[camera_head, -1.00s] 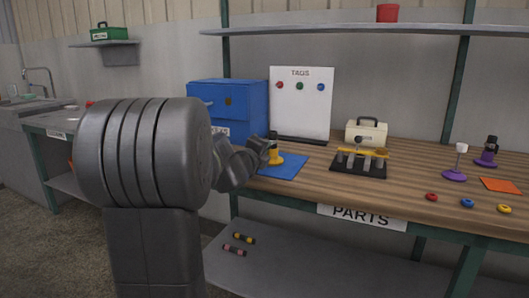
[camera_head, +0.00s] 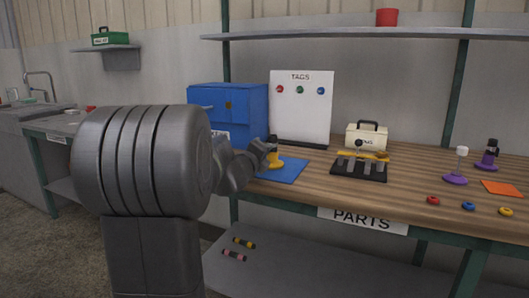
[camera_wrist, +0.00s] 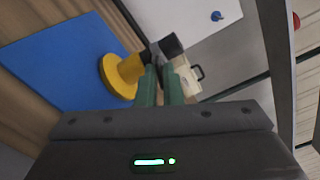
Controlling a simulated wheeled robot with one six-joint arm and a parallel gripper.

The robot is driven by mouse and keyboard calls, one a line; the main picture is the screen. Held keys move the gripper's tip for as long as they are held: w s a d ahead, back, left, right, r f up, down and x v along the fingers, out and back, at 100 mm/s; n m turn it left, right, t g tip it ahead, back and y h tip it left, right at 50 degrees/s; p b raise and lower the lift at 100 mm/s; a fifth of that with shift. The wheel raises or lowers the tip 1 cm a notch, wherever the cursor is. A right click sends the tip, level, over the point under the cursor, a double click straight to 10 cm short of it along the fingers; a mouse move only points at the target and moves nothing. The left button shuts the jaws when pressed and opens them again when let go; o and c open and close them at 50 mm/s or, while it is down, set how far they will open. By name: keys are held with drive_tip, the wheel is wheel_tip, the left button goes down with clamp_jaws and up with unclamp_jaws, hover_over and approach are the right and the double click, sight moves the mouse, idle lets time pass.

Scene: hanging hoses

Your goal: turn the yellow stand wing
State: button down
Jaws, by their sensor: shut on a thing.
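The yellow stand (camera_head: 275,161) stands on a blue mat (camera_head: 290,172) on the wooden bench, with a dark top on it. In the wrist view the yellow stand (camera_wrist: 121,74) lies sideways in the picture, with its round base at left and a dark cylinder (camera_wrist: 172,45) at its other end. My gripper (camera_wrist: 160,68) is shut at the stand's upper part, on what seems to be its small grey wing, mostly hidden between the green fingers. In the head view my gripper (camera_head: 268,149) is at the stand's top, partly hidden by my arm.
A blue cabinet (camera_head: 232,105) and a white tag board (camera_head: 300,110) stand behind the mat. To the right are a black rack (camera_head: 358,168), a cream case (camera_head: 367,135) and two purple stands (camera_head: 455,179). Small rings lie at the bench's front right.

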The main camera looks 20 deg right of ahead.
drive_tip(key=shift+f, duration=0.1)
idle(0.6)
drive_tip(key=c, duration=1.6)
unclamp_jaws()
drive_tip(key=shift+c, duration=0.2)
drive_tip(key=p+v, duration=0.2)
drive_tip(key=v, duration=1.1)
drive_tip(key=shift+s+a, duration=0.25)
drive_tip(key=shift+s, duration=0.05)
